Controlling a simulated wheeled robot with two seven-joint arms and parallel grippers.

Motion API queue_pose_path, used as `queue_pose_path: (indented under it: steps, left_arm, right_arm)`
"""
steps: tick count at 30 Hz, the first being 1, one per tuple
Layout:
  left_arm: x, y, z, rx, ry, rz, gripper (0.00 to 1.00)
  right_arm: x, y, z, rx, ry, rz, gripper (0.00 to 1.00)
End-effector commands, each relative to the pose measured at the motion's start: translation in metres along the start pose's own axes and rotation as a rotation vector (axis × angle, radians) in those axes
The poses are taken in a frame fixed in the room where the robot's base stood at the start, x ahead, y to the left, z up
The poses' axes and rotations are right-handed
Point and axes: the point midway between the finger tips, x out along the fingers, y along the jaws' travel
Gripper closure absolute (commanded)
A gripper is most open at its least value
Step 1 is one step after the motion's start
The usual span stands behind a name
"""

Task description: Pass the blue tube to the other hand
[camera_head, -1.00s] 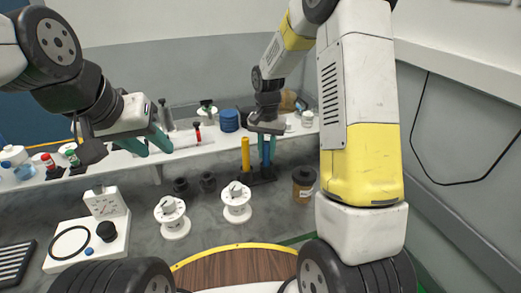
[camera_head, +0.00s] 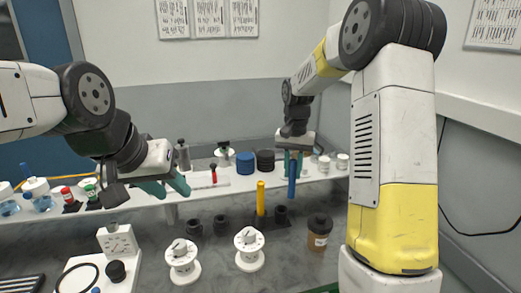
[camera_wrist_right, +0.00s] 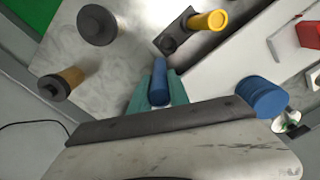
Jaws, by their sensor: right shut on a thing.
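The blue tube (camera_head: 292,182) hangs upright between the teal fingers of my right gripper (camera_head: 293,158), which is shut on its upper part. Its lower end is above the black holder (camera_head: 281,214). In the right wrist view the blue tube (camera_wrist_right: 160,80) sits between the fingers, apart from the holder (camera_wrist_right: 172,40) with its empty socket. My left gripper (camera_head: 170,190) is at the left over the shelf edge, its teal fingers spread and empty, well away from the tube.
A yellow tube (camera_head: 261,198) stands in the holder. Behind, a white shelf (camera_head: 330,172) carries a blue cylinder (camera_head: 245,162) and several bottles. A wall is close at the right.

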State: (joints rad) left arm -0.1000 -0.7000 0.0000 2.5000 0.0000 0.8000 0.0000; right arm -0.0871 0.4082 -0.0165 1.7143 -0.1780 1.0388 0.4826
Motion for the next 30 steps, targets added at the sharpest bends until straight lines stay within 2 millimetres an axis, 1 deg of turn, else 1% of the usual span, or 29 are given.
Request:
queue_pose_path:
  steps: [2,5,7,11,18,21,27,30]
  left_arm:
    - [0.000,0.000,0.000,0.000,0.000,0.000,0.64]
    - [0.000,0.000,0.000,0.000,0.000,0.000,0.64]
    - [0.000,0.000,0.000,0.000,0.000,0.000,0.64]
    - [0.000,0.000,0.000,0.000,0.000,0.000,0.64]
    - [0.000,0.000,0.000,0.000,0.000,0.000,0.64]
    - [0.000,0.000,0.000,0.000,0.000,0.000,0.64]
    - [0.000,0.000,0.000,0.000,0.000,0.000,0.64]
    - [0.000,0.000,0.000,0.000,0.000,0.000,0.64]
  right_arm:
    - [-0.001,0.003,-0.005,-0.017,0.001,-0.001,1.00]
    - [-0.009,-0.003,-0.008,-0.021,0.003,-0.002,1.00]
    - [-0.019,-0.011,-0.010,-0.019,0.005,-0.003,1.00]
    - [-0.047,-0.032,-0.017,-0.015,0.005,-0.003,1.00]
    - [-0.104,-0.073,-0.030,-0.004,0.006,-0.003,1.00]
    - [-0.125,-0.088,-0.035,0.001,0.005,-0.003,1.00]
    - [-0.160,-0.114,-0.043,0.007,0.004,-0.002,1.00]
    - [-0.173,-0.123,-0.046,0.011,0.003,-0.002,1.00]
